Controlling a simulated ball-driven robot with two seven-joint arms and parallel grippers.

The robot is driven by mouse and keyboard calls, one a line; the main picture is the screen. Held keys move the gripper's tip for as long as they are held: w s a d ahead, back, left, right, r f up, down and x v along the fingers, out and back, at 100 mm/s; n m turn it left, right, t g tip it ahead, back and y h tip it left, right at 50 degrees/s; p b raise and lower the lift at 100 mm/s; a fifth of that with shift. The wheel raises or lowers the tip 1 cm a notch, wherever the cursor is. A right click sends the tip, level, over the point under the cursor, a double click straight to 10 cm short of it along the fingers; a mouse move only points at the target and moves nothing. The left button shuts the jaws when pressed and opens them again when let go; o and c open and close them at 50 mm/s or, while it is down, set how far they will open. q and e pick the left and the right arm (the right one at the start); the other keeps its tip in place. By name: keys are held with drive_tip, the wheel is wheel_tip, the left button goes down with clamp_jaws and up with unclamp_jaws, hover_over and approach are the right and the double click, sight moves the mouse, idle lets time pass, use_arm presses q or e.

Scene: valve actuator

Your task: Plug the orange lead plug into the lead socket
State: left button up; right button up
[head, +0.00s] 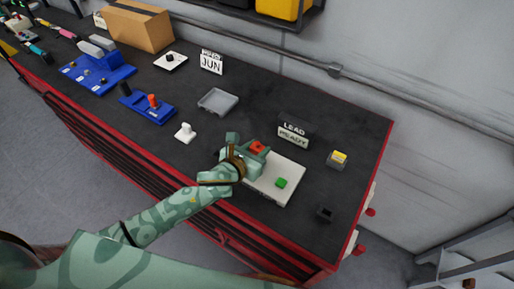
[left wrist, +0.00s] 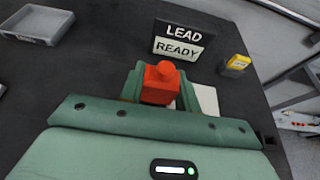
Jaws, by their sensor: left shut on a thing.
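The orange lead plug (head: 257,147) is a red-orange block with a round knob on top. It shows between the fingers in the left wrist view (left wrist: 159,86). My left gripper (head: 249,158) is shut on it, over the far left part of a white plate (head: 266,190). The plate also shows in the left wrist view (left wrist: 207,99). The fingers hide the plug's lower end, so I cannot tell whether it touches the plate or sits in a socket. I cannot make out the lead socket. A small green piece (head: 281,183) is on the plate. My right gripper is not in view.
A sign reading LEAD READY (head: 293,135) stands just behind the plate. A yellow-topped block (head: 338,159) is to the right, and a small dark block (head: 325,214) is near the front right. A grey tray (head: 217,101) and white-based knob (head: 185,132) are to the left.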

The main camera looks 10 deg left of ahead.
use_arm(q)
drive_tip(key=shift+p, duration=0.65)
idle(0.9)
drive_tip(key=shift+f+b, duration=1.05)
drive_tip(key=shift+f, duration=0.45)
drive_tip(key=o, duration=1.1)
drive_tip(key=shift+r, duration=0.1)
drive_tip(key=shift+s, duration=0.15)
drive_tip(key=v, duration=1.6)
drive_tip(key=shift+a+p, duration=0.1)
drive_tip(key=shift+p, duration=0.3)
